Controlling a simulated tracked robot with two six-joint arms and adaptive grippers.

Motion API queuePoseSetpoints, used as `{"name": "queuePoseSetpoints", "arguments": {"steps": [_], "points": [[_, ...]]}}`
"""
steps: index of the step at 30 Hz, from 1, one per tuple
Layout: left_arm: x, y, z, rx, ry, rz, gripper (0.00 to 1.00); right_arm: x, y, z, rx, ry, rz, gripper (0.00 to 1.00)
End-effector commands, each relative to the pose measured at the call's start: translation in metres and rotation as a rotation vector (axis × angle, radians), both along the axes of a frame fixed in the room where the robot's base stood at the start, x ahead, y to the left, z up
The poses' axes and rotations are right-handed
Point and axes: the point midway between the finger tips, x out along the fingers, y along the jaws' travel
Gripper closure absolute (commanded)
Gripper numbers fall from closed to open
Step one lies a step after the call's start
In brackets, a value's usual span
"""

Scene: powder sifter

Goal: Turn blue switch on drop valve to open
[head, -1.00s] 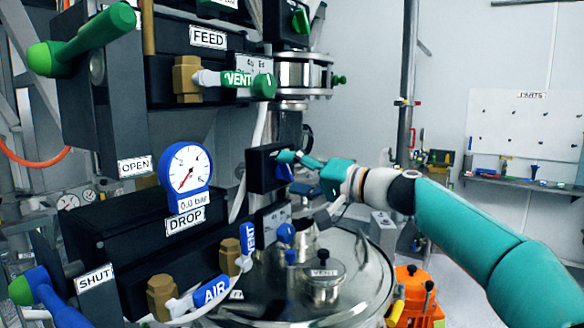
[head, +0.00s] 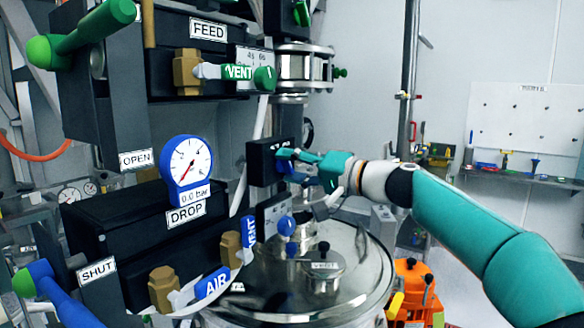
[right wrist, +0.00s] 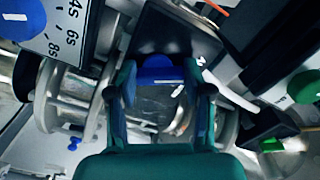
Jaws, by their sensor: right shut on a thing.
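A black switch box (head: 261,166) stands in the middle of the head view, with small white lettering on its top. My right gripper (head: 287,162) comes from the right and is shut on the blue switch at its front. In the right wrist view the blue switch (right wrist: 160,74) has a white mark and sits between the two fingers (right wrist: 160,97), against the black box. The fingers hide part of the switch in the head view. The blue gauge (head: 187,168) above the DROP label (head: 186,216) reads 0.0 bar. My left gripper is not in view.
A blue lever (head: 60,300) is by the SHUT label and a green lever (head: 90,35) is above the OPEN label. A lidded steel vessel (head: 350,265) stands below my right gripper. An orange unit (head: 412,285) is at lower right. A dial with second marks (right wrist: 45,30) is near the gripper.

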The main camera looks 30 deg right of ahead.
Motion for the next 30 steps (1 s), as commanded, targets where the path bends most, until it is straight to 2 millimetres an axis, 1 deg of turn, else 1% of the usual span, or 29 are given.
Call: {"name": "queuePoseSetpoints", "arguments": {"steps": [5,11,30], "points": [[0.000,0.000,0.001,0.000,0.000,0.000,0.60,0.001,-0.001,-0.002,0.056,0.029,-0.001,0.84],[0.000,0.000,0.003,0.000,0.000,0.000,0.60,0.001,-0.001,-0.002,0.178,0.080,-0.002,0.84],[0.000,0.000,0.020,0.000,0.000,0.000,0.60,0.002,-0.001,-0.001,0.719,0.306,-0.002,0.84]]}}
